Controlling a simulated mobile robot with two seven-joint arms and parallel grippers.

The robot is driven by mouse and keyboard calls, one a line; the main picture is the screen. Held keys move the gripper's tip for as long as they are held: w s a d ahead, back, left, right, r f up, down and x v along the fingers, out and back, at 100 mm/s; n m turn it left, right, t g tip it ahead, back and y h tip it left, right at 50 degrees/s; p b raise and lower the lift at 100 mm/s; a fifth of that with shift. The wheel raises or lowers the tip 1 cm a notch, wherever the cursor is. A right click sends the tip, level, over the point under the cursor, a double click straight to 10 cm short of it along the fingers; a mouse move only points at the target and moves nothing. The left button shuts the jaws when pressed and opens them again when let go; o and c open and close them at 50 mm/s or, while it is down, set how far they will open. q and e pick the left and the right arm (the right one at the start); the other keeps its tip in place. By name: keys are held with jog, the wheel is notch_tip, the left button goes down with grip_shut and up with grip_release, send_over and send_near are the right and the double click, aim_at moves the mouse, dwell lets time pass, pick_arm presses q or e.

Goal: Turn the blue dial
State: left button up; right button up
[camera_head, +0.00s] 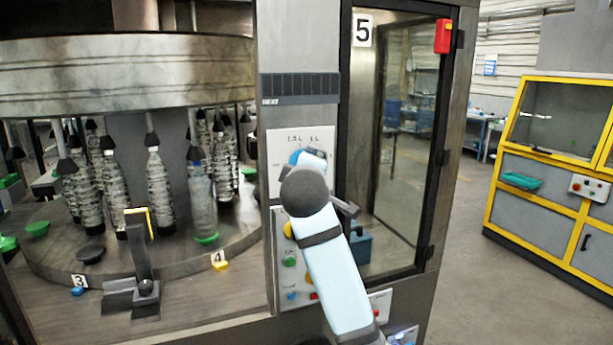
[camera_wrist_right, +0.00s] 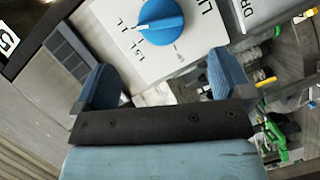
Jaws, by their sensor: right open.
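The blue dial (camera_wrist_right: 162,20) sits on a white panel with printed marks, at the top of the right wrist view. Its white pointer line faces left in that view. In the head view a blue edge of the dial (camera_head: 295,157) shows at the panel, mostly behind my right arm. My right gripper (camera_wrist_right: 165,82) is open, with its two blue fingers apart. The dial lies ahead of the gap between the fingertips, and no finger touches it visibly. My right gripper is largely hidden by its arm in the head view. My left gripper is not in view.
A carousel with several clear bottles (camera_head: 159,185) stands at left. A glass door (camera_head: 408,140) marked 5 is right of the panel. Green and yellow buttons (camera_head: 290,261) sit below the dial. A yellow-framed machine (camera_head: 547,175) stands at far right, with open floor before it.

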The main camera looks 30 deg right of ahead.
jog(key=shift+b+v, duration=0.3)
jog(key=shift+v, duration=1.9)
jog(key=shift+f, duration=0.1)
